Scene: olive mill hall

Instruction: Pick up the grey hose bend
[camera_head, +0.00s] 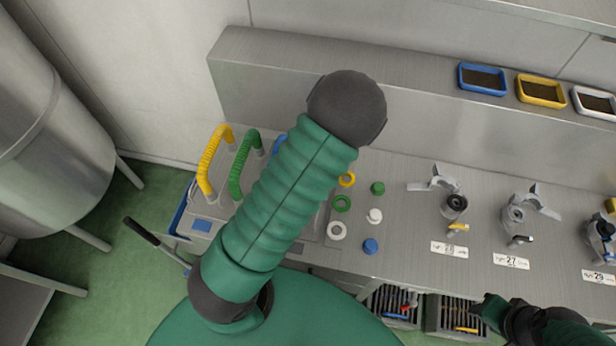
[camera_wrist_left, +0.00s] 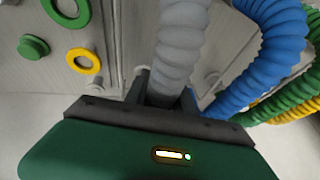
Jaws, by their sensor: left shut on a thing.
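The grey hose bend (camera_wrist_left: 182,40) is a pale ribbed tube in the left wrist view. It runs down between the dark fingers of my left gripper (camera_wrist_left: 166,88), which is shut on it. Its lower end is hidden behind the gripper body. In the head view my own green arm covers the left gripper and the grey bend. My right arm's dark end (camera_head: 492,312) shows at the lower right, and its jaws cannot be made out.
Yellow (camera_head: 212,160), green (camera_head: 241,163) and blue (camera_head: 278,143) hose bends stand at the bench's left. Coloured rings and caps (camera_head: 342,203) lie beside them. Numbered valve fittings (camera_head: 455,204) stand farther right. Blue, yellow and white trays (camera_head: 483,67) sit on the back ledge.

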